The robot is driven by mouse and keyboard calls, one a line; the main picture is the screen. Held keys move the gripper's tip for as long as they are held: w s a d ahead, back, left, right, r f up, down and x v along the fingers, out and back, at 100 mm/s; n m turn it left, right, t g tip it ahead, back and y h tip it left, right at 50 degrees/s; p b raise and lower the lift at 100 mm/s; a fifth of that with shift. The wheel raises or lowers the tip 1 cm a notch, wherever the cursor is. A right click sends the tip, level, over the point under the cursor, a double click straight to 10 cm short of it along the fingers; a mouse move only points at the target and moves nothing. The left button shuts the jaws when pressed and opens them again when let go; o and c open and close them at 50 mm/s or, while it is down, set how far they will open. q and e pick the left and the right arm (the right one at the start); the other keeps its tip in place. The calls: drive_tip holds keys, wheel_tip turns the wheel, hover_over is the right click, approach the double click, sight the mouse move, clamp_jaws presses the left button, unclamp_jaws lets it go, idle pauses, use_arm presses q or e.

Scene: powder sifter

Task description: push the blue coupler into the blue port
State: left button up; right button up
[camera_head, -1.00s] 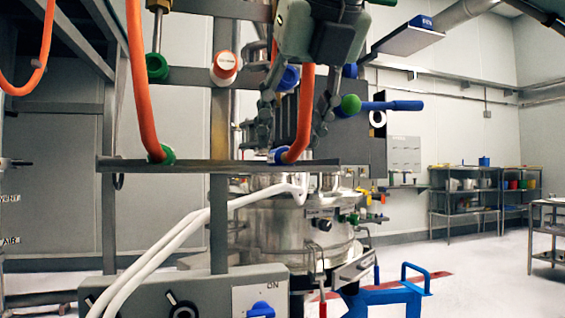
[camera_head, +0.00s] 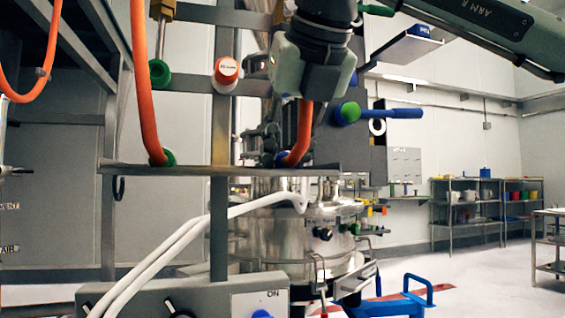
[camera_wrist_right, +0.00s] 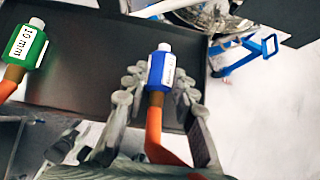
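The blue port, on the upper bar beside the red-and-white port (camera_head: 227,70), is hidden behind my wrist. My left gripper is not in view.
A green port (camera_head: 159,73) is on the upper bar. A blue handle with a green end (camera_head: 380,112) sticks out to the right. White hoses (camera_head: 165,250) run below.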

clamp_jaws()
drive_tip(key=shift+r+p, duration=2.2)
drive_tip(key=shift+r, duration=0.85)
